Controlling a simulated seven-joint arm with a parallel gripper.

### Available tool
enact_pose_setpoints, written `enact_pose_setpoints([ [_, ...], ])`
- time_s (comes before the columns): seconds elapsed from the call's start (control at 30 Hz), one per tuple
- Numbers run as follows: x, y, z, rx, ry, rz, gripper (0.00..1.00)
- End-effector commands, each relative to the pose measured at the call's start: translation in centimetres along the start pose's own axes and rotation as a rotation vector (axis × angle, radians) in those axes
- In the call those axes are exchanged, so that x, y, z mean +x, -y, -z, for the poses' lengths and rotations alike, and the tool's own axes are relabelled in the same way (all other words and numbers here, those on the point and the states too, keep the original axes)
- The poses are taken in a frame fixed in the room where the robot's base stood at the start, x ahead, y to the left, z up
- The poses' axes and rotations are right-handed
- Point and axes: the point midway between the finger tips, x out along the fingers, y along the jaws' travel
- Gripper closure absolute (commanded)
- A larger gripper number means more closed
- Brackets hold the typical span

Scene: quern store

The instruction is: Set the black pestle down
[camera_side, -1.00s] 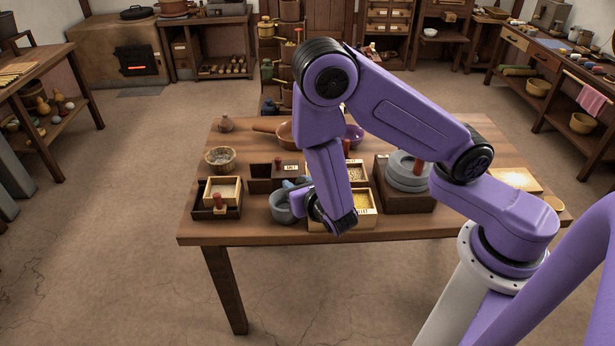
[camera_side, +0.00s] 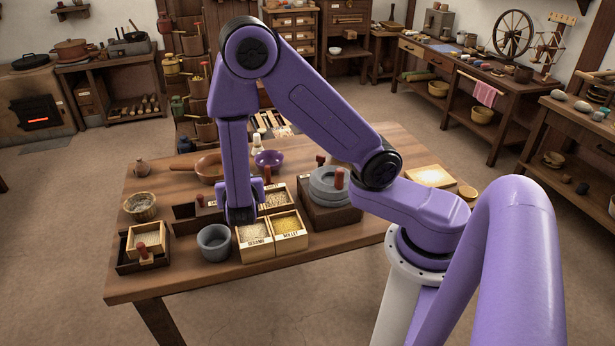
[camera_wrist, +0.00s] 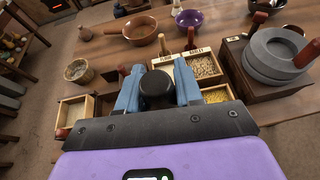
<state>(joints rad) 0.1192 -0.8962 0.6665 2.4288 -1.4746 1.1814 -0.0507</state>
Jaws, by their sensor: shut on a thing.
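The black pestle (camera_wrist: 157,92) shows in the wrist view as a dark rounded end between the two blue-grey fingers of my gripper (camera_wrist: 158,75). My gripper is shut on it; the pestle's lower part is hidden. In the side view my gripper (camera_side: 243,213) points down at the back left of the sesame box (camera_side: 254,243), and the pestle cannot be made out there. I cannot tell whether the pestle touches anything below. The grey stone mortar (camera_side: 214,243) stands on the table, left of the sesame box and apart from my gripper.
The millet box (camera_side: 289,244) adjoins the sesame box. A stone quern (camera_side: 329,190) stands on a wooden block at right. A brown pan (camera_side: 207,167) and purple bowl (camera_side: 269,159) lie behind. A basket (camera_side: 140,207) is at left. The table's front left (camera_side: 160,281) is bare.

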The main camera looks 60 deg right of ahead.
Motion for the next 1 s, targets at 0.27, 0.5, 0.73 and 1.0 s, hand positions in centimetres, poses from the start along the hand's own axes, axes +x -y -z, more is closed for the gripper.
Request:
enact_pose_setpoints([
  [0.27,4.6,7.3,-1.1,0.235,0.0,0.564,0.96],
  [0.5,5.8,13.4,-0.1,0.455,-0.002,1.101,0.96],
  [0.73,5.5,16.8,1.9,0.676,-0.002,1.637,0.96],
  [1.0,5.6,16.9,3.8,0.936,-0.006,2.26,0.96],
])
